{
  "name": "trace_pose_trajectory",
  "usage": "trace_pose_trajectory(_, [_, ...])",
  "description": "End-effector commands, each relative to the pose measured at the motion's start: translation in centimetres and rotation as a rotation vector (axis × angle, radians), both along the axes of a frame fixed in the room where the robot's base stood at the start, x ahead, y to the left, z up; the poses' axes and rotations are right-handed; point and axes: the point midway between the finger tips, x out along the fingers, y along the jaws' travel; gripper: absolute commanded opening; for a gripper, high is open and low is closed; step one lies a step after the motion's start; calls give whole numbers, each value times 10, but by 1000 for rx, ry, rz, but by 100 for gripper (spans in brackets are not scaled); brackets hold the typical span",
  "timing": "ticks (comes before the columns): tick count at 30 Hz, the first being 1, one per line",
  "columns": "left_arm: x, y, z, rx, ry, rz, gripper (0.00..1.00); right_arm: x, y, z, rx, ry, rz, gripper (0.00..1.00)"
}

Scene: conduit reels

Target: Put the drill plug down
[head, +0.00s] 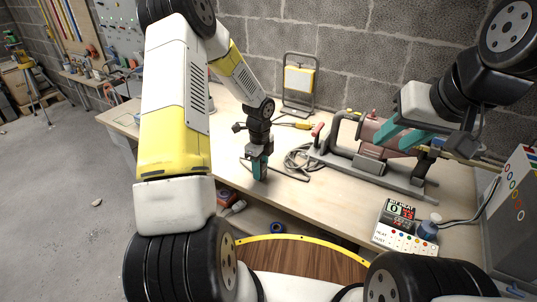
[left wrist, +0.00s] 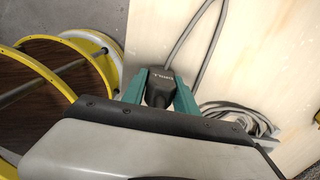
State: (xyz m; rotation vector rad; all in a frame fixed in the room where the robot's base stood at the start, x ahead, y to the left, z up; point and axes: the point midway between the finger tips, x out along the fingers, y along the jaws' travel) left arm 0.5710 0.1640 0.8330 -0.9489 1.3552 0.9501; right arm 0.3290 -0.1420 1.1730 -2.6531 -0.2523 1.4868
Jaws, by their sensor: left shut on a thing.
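The drill plug (left wrist: 158,88) is black with small lettering. In the left wrist view it sits between the two teal fingers of my left gripper (left wrist: 159,96), which is shut on it. A grey cord runs from the plug over the pale bench top. In the head view my left gripper (head: 259,167) points down over the bench near its front edge; its fingers mostly hide the plug there. I cannot tell whether the plug touches the bench. My right gripper (head: 404,134) is at the right, in front of the drill (head: 380,135), with its teal fingers apart.
A coiled grey cable (head: 298,158) lies beside the drill stand (head: 405,184). A work lamp (head: 299,80) stands at the back.

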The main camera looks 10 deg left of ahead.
Motion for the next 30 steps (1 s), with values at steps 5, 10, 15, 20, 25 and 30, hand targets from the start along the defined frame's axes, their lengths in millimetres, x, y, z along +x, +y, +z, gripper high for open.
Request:
trace_pose_trajectory(5, [0, 0, 1, 1, -1, 0, 0, 0, 0, 0, 0, 0, 0, 36])
trace_pose_trajectory(10, [0, 0, -4, 0, 0, 0, 0, 0, 0, 0, 0, 0, 0, 36])
trace_pose_trajectory(15, [0, 0, -9, 0, 0, -1, 0, 0, 0, 0, 0, 0, 0, 36])
trace_pose_trajectory(20, [0, 0, -10, 0, 0, -1, 56, 0, 0, 0, 0, 0, 0, 36])
trace_pose_trajectory(25, [0, 0, -10, 0, -1, -1, 57, 0, 0, 0, 0, 0, 0, 36])
trace_pose_trajectory(30, [0, 0, -8, 1, -1, 0, 57, 0, 0, 0, 0, 0, 0, 36])
